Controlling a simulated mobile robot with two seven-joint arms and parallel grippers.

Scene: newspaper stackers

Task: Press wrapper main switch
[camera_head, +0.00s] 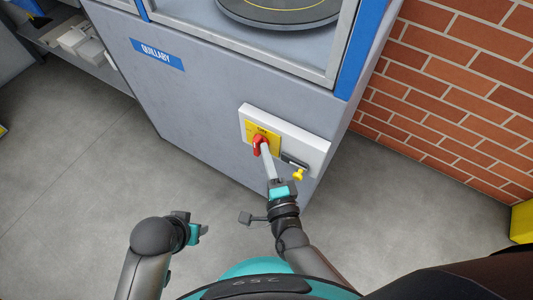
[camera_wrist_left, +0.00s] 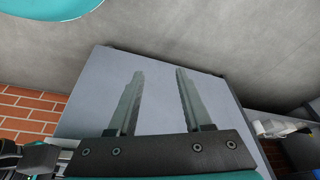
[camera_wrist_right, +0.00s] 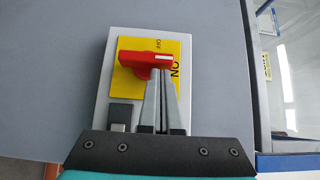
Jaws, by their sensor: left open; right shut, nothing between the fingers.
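The main switch is a red rotary handle (camera_head: 258,144) on a yellow plate (camera_head: 247,129) set in a white panel (camera_head: 313,148) on the grey wrapper cabinet (camera_head: 200,95). In the right wrist view the red handle (camera_wrist_right: 135,62) lies across the yellow plate (camera_wrist_right: 127,88), which has ON and OFF lettering. My right gripper (camera_head: 264,148) is shut and empty, its fingertips at the red handle; they also meet its lower edge in the right wrist view (camera_wrist_right: 158,74). Whether they press on it I cannot tell. My left gripper (camera_wrist_left: 158,75) is open and empty, low and away from the cabinet.
A yellow key-like part (camera_head: 299,174) and a dark socket (camera_head: 293,160) sit below the switch on the panel. A brick wall (camera_head: 450,100) stands at right, with a yellow object (camera_head: 522,221) at the edge. A shelf (camera_head: 85,45) stands at left. The grey floor (camera_head: 80,170) is clear.

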